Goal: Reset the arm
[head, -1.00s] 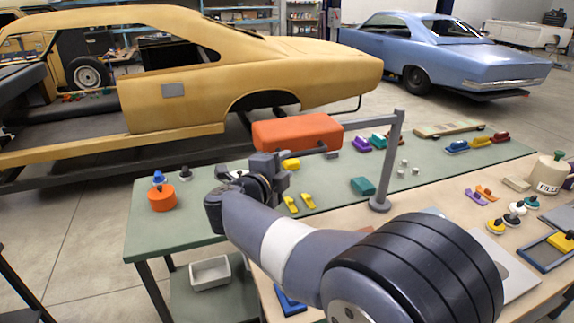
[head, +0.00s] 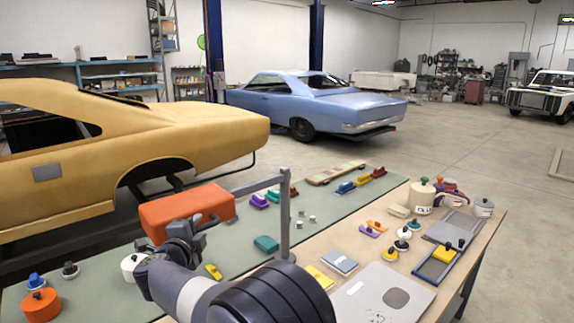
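My arm reaches up from the bottom of the head view over the left part of the green-topped table (head: 340,210). My gripper (head: 197,230) is at the end of it, just in front of the orange box (head: 187,212). The fingers are small and dark against the arm, so I cannot tell whether they are open or shut. No held object can be made out. A yellow piece (head: 214,271) lies on the table just right of my wrist. A white round piece (head: 132,267) is partly hidden behind the wrist.
A grey post with a crossbar (head: 285,215) stands close right of my gripper. A teal block (head: 266,243) lies between them. A wooden top (head: 465,228) on the right holds a grey plate (head: 382,297), a blue-edged tray (head: 427,274) and a cream canister (head: 423,195). Car bodies stand behind.

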